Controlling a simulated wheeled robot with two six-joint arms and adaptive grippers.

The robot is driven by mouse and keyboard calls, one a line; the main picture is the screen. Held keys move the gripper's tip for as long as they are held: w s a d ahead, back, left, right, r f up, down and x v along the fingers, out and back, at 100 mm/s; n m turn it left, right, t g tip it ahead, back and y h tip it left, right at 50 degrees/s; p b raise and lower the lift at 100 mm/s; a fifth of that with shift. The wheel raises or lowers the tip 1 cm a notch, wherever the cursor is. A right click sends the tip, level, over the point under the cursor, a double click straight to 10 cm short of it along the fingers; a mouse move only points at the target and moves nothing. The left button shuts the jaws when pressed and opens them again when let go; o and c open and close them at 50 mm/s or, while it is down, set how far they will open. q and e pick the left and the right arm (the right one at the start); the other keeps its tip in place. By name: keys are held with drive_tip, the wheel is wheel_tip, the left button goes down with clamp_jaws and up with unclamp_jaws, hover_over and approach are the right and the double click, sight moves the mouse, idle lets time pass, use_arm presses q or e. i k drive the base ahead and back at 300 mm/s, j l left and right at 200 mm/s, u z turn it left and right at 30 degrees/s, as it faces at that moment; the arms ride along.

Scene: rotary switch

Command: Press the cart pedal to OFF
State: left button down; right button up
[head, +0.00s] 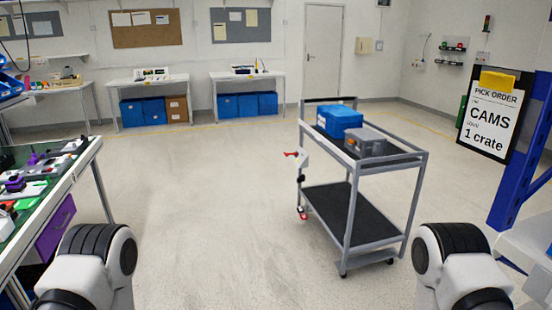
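The grey cart (352,205) stands on the floor right of the middle, with two dark shelves and small wheels. A small red pedal-like part (302,215) sits low at its left corner; its ON or OFF setting is too small to read. A red lever (291,154) sticks out higher on the same side, on a white bracket. Parts of my two arms show at the bottom left and bottom right, apart from the cart. Neither gripper is in view.
A blue crate (339,120) and a grey box (366,142) sit on the cart's top shelf. A workbench (85,158) stands at the left. A blue post (520,160) and a pick-order sign (489,125) are at the right. The floor left of the cart is clear.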

sight(302, 215)
drive_tip(key=i+j+u, duration=0.15)
drive_tip(key=i, duration=1.15)
drive_tip(key=i+j+u, duration=0.15)
drive_tip(key=i, duration=1.15)
drive_tip(key=i+j+z, duration=0.1)
drive_tip(key=i+z, duration=0.35)
drive_tip(key=i+j+z, duration=0.25)
drive_tip(key=i+z, duration=0.2)
drive_tip(key=i+j+z, duration=0.3)
drive_tip(key=z, duration=0.15)
drive_tip(key=i+j+z, duration=0.25)
drive_tip(key=j+z, duration=0.2)
drive_tip(key=j, duration=0.15)
drive_tip(key=i+j+z, duration=0.2)
drive_tip(key=j+z, duration=0.25)
drive_tip(key=j, duration=0.15)
drive_tip(key=i+j+z, duration=0.1)
drive_tip(key=j+z, duration=0.35)
drive_tip(key=j, duration=0.15)
